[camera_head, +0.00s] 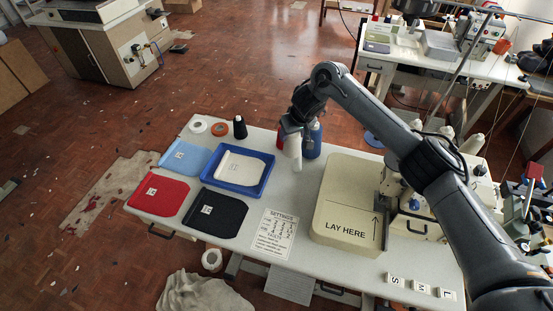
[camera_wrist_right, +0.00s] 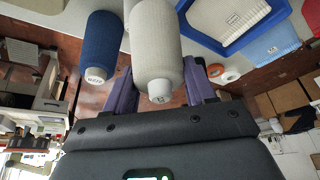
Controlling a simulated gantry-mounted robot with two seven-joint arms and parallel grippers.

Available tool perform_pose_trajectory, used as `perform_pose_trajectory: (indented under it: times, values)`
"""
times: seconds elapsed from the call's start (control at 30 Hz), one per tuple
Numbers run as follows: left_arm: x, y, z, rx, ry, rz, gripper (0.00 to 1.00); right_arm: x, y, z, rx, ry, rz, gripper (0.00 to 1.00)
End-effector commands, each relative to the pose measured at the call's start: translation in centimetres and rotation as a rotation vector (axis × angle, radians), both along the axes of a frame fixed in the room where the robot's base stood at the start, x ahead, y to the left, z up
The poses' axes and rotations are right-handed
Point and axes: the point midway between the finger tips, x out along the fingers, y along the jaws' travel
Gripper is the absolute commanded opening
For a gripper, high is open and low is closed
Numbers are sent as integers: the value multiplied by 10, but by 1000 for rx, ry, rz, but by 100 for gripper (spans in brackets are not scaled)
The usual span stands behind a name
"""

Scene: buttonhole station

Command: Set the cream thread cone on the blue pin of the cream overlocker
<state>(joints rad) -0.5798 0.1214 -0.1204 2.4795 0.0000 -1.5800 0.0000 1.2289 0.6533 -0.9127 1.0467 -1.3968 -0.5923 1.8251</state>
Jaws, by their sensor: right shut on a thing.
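The cream thread cone (camera_head: 293,152) is near the back edge of the table, in my right gripper (camera_head: 293,128). In the right wrist view the cream cone (camera_wrist_right: 157,45) stands between the two fingers (camera_wrist_right: 158,85), which are shut on it. I cannot tell whether its base touches the table. A cream machine (camera_head: 398,185), which looks like the overlocker, is at the table's right end, partly hidden behind my right arm. I cannot make out its blue pin. My left gripper is not in view.
A blue cone (camera_head: 313,140) is close beside the cream one, with a red cone (camera_head: 281,140) to the left. A black cone (camera_head: 239,128) stands further left. A blue tray (camera_head: 260,182) and the "LAY HERE" block (camera_head: 345,215) are nearer. Pale cones (camera_head: 472,145) stand behind the machine.

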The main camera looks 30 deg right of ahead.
Motion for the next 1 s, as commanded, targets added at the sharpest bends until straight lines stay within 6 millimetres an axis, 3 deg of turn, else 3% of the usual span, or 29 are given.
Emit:
perform_pose_trajectory:
  times: [0.03, 0.27, 0.4, 0.6, 0.8, 1.0]
  values:
    - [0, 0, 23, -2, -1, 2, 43, 4, -21, 23, 4, 3, -45, 21]
    - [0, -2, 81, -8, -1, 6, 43, 3, -117, 71, 4, 6, -244, 21]
    - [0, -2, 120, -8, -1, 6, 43, -13, -175, 94, 1, 7, -375, 21]
    - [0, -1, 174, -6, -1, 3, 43, -47, -241, 117, -2, 7, -556, 21]
    - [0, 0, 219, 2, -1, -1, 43, -80, -280, 134, -3, 5, -681, 21]
    - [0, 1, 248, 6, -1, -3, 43, -100, -293, 146, -1, 2, -721, 21]
